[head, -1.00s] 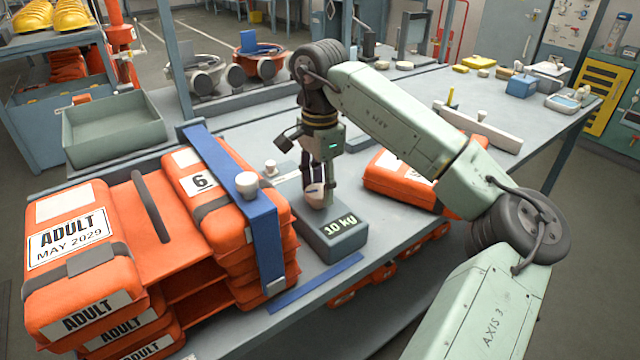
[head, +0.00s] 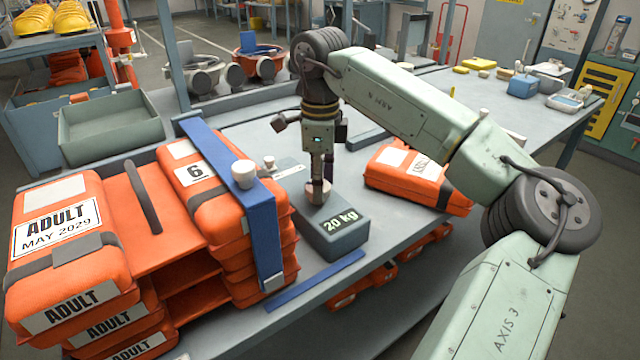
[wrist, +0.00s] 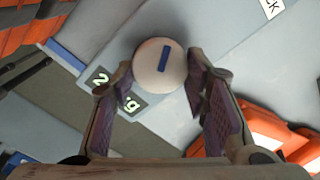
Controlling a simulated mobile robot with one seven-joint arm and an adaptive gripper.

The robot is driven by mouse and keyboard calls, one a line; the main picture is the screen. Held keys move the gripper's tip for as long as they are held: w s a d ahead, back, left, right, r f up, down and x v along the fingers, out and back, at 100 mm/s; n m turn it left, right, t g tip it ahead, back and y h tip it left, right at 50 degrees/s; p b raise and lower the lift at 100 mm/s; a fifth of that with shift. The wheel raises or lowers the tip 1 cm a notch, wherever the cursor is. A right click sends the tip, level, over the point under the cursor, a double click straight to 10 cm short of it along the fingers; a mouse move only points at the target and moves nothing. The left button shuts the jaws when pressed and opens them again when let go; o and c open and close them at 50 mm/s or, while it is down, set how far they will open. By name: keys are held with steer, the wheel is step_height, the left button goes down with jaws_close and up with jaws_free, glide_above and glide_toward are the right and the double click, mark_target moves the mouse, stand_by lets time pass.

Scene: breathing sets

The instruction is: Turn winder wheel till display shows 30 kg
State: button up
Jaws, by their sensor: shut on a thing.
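The winder box (head: 325,238) is a grey block on the bench. Its display (head: 340,220) reads 20 kg. The winder wheel is a small pale round knob (wrist: 160,66) with a blue bar mark, seen from above in the wrist view. In the head view the wheel (head: 318,196) is partly hidden by my fingers. My gripper (head: 320,185) points down from above and is shut on the wheel, with one finger on each side. In the wrist view, my gripper's fingers (wrist: 163,88) flank the wheel and one partly covers the display.
A stack of orange ADULT packs (head: 70,230) stands left, with a blue strap (head: 262,230) and a white knob (head: 243,174) close by. An orange pack (head: 420,178) lies right of the box. A green-grey tray (head: 115,125) sits behind. The bench's far right holds small items.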

steer(key=m+b, duration=0.1)
steer(key=m, duration=0.3)
steer(key=shift+f+m, duration=0.1)
steer(key=shift+m, duration=0.2)
steer(key=shift+s+m+b, duration=0.15)
steer(key=shift+m+b, duration=0.35)
steer(key=shift+m, duration=1.2)
steer(key=o, duration=1.1)
steer(key=shift+o, duration=0.2)
step_height(320, 180, up, 12)
